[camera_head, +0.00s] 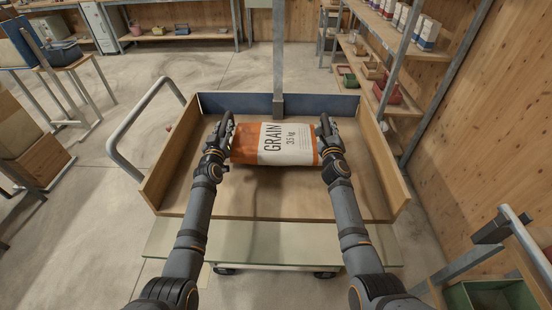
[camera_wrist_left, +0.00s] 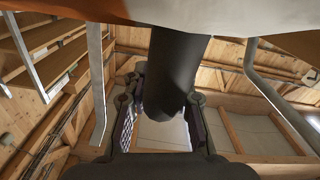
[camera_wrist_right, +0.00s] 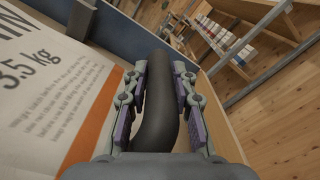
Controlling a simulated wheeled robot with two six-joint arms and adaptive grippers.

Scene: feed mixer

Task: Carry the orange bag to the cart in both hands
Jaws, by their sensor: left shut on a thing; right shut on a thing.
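The orange and white bag (camera_head: 285,150), printed GRAIN 3.5 kg, is over the wooden tray of the cart (camera_head: 168,165), between my two grippers. My left gripper (camera_head: 227,124) is shut on a dark handle (camera_wrist_left: 177,75) at the bag's left end. My right gripper (camera_head: 325,126) is shut on a dark curved handle (camera_wrist_right: 157,105) at its right end. The bag's printed face also shows in the right wrist view (camera_wrist_right: 45,85). Its lower side edges in along the top of the left wrist view (camera_wrist_left: 220,12). Whether the bag touches the tray floor, I cannot tell.
The cart has a blue back panel (camera_head: 240,104), raised wooden sides and a grey push handle (camera_head: 140,115) at left. A metal post (camera_head: 278,60) stands behind it. Shelves with goods (camera_head: 385,65) stand at right. The tray floor around the bag is clear.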

